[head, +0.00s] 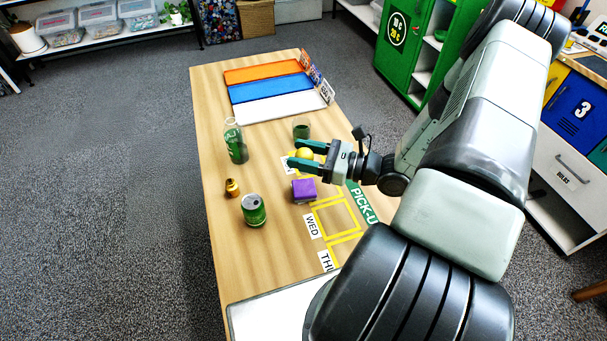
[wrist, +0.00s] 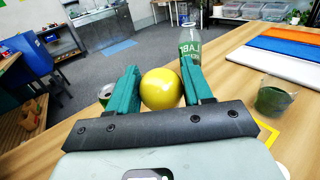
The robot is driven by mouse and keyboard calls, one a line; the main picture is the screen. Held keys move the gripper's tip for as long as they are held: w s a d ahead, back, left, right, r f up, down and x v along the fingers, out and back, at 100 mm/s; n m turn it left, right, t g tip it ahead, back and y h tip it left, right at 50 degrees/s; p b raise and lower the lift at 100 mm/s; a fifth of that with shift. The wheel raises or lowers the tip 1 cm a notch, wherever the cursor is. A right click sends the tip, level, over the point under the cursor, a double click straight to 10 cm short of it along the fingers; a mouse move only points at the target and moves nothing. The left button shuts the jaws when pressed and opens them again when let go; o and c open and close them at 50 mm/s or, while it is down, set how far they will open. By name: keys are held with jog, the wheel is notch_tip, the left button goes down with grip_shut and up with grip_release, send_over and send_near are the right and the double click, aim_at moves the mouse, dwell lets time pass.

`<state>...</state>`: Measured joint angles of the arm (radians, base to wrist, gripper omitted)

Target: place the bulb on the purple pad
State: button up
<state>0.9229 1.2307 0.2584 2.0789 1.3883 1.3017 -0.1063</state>
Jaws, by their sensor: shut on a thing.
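My gripper (head: 309,158) is shut on a smooth round yellow thing (head: 305,154), which I take for the bulb. In the wrist view, its yellow globe (wrist: 161,89) sits between the two green fingers (wrist: 161,92); no base or cap shows. In the head view, the upper finger and hand partly cover it. I cannot tell its exact height over the table. The purple pad (head: 303,190) looks like a small, thick purple block on the table, just below the gripper in the head picture. It is hidden in the wrist view.
A green bottle (head: 236,142) stands left of the gripper, a dark green glass (head: 301,129) above it. A green can (head: 254,210) and a small gold item (head: 232,187) stand lower left. Orange, blue and white trays (head: 277,113) lie at the far end. Bare wood lies along the table's left side.

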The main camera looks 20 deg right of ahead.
jog(key=shift+f, duration=2.9)
jog(key=shift+f, duration=0.15)
jog(key=o, duration=0.8)
jog(key=shift+o, duration=0.2)
jog(key=shift+s+d, duration=0.1)
jog(key=shift+d, duration=0.05)
jog(key=v, duration=1.1)
jog(key=shift+s+d, duration=0.25)
